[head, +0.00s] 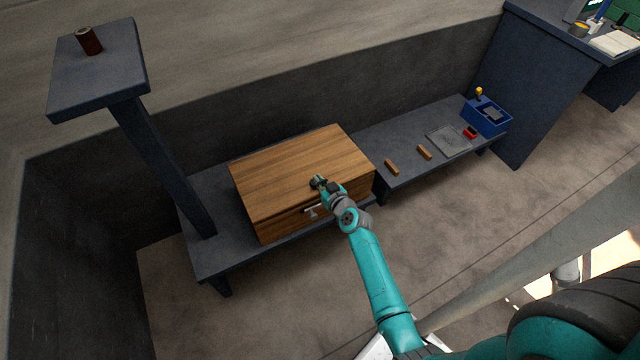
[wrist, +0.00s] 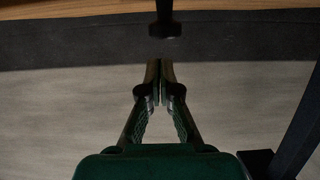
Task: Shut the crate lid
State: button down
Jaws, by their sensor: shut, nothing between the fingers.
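The wooden crate (head: 275,215) sits on a low dark bench. Its lid (head: 295,165) lies over the top, and I make out no clear gap under it. A pale handle (head: 312,211) shows on the crate's front. My gripper (head: 318,183) is at the front edge of the lid, above the handle; whether it touches the wood I cannot tell. In the wrist view my gripper (wrist: 160,70) is shut and empty. A dark knob-like part (wrist: 165,27) shows just beyond the fingertips, below a strip of wood (wrist: 80,12) at the top.
Right of the crate, the bench (head: 395,160) bears two small wooden blocks (head: 392,167), a grey plate (head: 448,140), a red item (head: 470,132) and a blue box (head: 487,115). A dark post and shelf (head: 125,75) with a brown cylinder (head: 89,40) stand at left. The floor in front is clear.

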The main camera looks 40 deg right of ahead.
jog(key=shift+f, duration=0.8)
jog(key=shift+s+f, duration=0.2)
jog(key=shift+f, duration=0.65)
